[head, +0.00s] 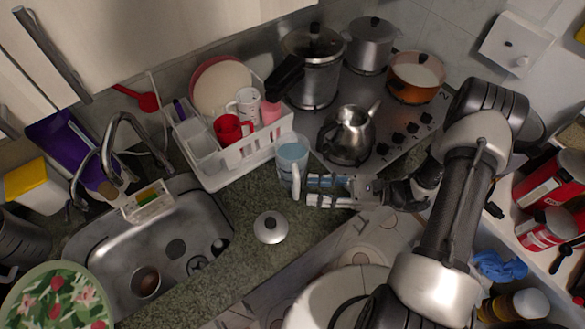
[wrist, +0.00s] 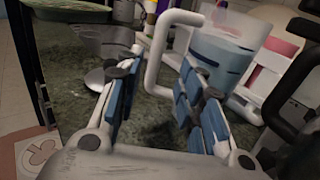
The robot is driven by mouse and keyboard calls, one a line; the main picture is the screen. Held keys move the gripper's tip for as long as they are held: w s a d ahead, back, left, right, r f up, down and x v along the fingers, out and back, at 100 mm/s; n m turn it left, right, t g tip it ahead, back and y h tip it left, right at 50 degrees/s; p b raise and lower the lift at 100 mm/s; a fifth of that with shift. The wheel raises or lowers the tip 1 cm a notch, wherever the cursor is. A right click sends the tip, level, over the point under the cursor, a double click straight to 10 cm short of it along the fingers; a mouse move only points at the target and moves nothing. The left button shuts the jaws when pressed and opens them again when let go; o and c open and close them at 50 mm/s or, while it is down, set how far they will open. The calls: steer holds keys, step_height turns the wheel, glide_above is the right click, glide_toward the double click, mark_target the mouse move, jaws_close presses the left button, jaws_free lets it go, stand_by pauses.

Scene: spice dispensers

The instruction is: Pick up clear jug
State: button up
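The clear jug (head: 292,155) stands on the dark countertop in front of the dish rack. It looks bluish inside, and its whitish handle faces my gripper (head: 310,190). In the wrist view the jug (wrist: 225,50) is at the upper right, with its handle (wrist: 152,70) reaching toward the gap between my blue-padded fingers. My gripper is open, with a finger on each side of the handle's lower part. Neither finger visibly grips it. The jug's base is partly hidden behind a finger in the wrist view.
A white dish rack (head: 240,160) with a red mug (head: 230,129) stands just behind the jug. A kettle (head: 347,135) is on the stove to the right. A lid (head: 270,228) lies on the counter at front left, near the sink (head: 150,255).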

mark_target(296, 190)
steer(key=a, duration=0.6)
steer(key=shift+r, duration=0.3)
steer(key=shift+c, duration=0.4)
jaws_close()
stand_by(0.5)
